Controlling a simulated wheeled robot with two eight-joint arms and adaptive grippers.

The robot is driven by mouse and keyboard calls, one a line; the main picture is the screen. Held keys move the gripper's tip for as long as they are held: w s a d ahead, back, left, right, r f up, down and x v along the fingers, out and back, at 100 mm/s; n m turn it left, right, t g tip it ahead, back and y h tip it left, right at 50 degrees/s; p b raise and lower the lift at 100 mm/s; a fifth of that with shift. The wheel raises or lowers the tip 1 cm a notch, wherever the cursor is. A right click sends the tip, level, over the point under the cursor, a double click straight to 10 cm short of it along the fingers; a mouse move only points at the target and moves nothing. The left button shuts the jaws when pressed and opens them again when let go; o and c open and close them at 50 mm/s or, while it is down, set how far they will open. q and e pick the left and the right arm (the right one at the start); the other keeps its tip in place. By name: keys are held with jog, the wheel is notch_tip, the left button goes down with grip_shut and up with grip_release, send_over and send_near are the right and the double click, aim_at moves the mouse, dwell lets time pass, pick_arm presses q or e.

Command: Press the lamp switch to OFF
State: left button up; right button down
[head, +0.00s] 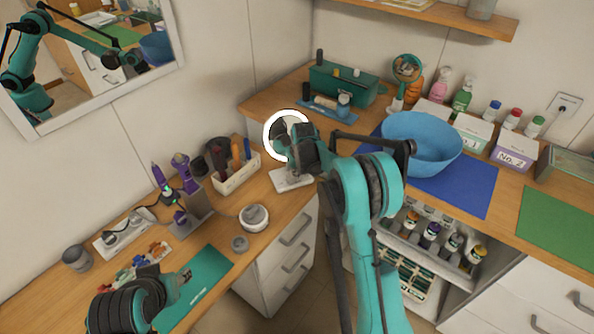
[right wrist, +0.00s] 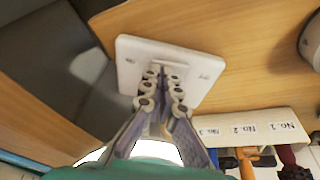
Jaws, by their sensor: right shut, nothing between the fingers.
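The lamp has a bright, lit white ring (head: 270,131) and a pale square base (head: 284,183) on the wooden counter near the corner. In the right wrist view the lamp base (right wrist: 205,68) is a white plate with small markings at two of its corners. My right gripper (right wrist: 162,78) is shut and empty, with its tips over the middle of the plate. The tips hide the switch area, and I cannot tell whether they touch it. My left gripper (head: 178,284) is over the green mat at the lower left; its fingers are too small to read.
A tool box (head: 238,178) stands left of the lamp, also seen in the right wrist view (right wrist: 284,122). A round white jar (head: 254,217) is in front of it. A blue bowl (head: 425,140) stands right of my right arm. A mirror (head: 90,60) hangs at the left.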

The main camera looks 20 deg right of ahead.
jog(key=shift+f, duration=0.2)
jog(key=shift+d+f+y, duration=0.25)
jog(key=shift+f+y, duration=0.1)
jog(key=shift+y, duration=0.25)
jog(key=shift+a, duration=0.2)
jog(key=shift+s+a+r, duration=0.1)
jog(key=shift+a+r, duration=0.1)
jog(key=shift+a, duration=0.45)
jog(key=shift+r, duration=0.1)
